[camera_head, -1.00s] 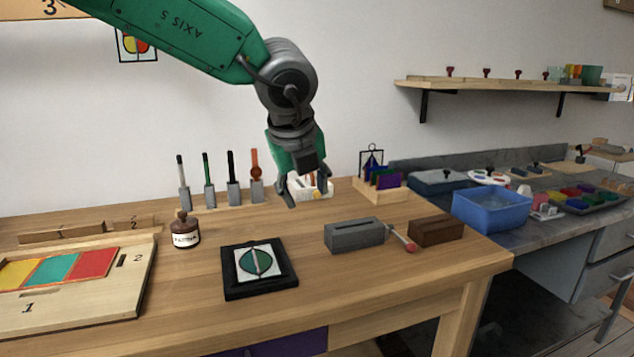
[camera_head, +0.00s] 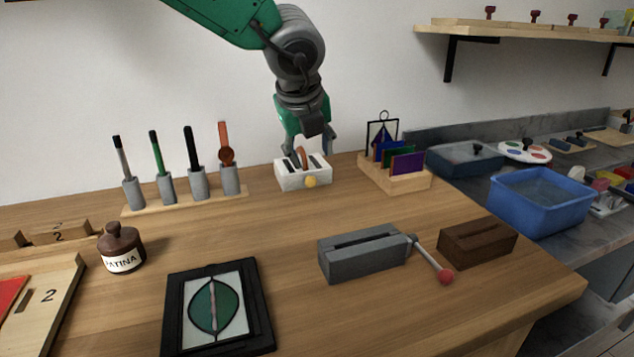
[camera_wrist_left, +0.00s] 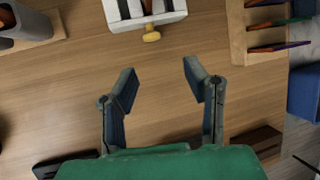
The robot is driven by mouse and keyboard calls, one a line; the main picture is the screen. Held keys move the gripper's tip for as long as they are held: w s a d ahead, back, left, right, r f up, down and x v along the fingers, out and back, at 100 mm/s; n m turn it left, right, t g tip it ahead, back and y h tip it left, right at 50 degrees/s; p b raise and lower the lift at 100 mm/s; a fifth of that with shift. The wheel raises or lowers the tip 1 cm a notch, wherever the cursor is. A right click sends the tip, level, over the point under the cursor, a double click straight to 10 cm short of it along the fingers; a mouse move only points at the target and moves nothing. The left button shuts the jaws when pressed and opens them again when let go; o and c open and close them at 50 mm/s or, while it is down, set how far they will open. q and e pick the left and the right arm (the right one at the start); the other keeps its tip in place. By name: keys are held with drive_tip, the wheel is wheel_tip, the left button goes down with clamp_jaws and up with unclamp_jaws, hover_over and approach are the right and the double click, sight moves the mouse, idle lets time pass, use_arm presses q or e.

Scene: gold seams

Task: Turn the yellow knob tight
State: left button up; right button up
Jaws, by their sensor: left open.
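The yellow knob (camera_head: 311,181) sits on the front face of a small white slotted block (camera_head: 290,183) toward the back of the wooden bench. A copper-brown disc-like piece (camera_head: 302,157) stands in the block's slots. In the left wrist view the knob (camera_wrist_left: 152,36) shows at the top, beyond my fingertips, and the block (camera_wrist_left: 120,24) is partly cut off. My left gripper (camera_head: 310,150) hangs above and behind the block in the head view. In the wrist view its fingers (camera_wrist_left: 160,78) are apart with nothing between them. My right gripper is not in view.
Left of the block stands a rack (camera_head: 190,200) of upright tools. A wooden holder (camera_head: 405,184) with coloured glass pieces stands to the right. A grey slotted block with a red-tipped lever (camera_head: 362,258), a framed leaf panel (camera_head: 262,320) and a patina bottle (camera_head: 121,250) are nearer.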

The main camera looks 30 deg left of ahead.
sight(308, 178)
use_arm(q)
drive_tip(key=w+a+f, duration=0.1)
drive_tip(key=f, duration=0.1)
drive_tip(key=w+a+f+b, duration=0.1)
drive_tip(key=f, duration=0.1)
drive_tip(key=w+a+f, duration=0.1)
drive_tip(key=f, duration=0.2)
drive_tip(key=shift+a+b, duration=0.4)
drive_tip(key=shift+w+f, duration=0.25)
drive_tip(key=shift+f, duration=0.1)
drive_tip(key=shift+w+d+f, duration=0.1)
drive_tip(key=shift+w+d, duration=0.05)
drive_tip(key=shift+d, duration=1)
drive_tip(key=shift+a, duration=0.15)
drive_tip(key=shift+a+f, duration=0.1)
drive_tip(key=shift+a, duration=0.55)
clamp_jaws()
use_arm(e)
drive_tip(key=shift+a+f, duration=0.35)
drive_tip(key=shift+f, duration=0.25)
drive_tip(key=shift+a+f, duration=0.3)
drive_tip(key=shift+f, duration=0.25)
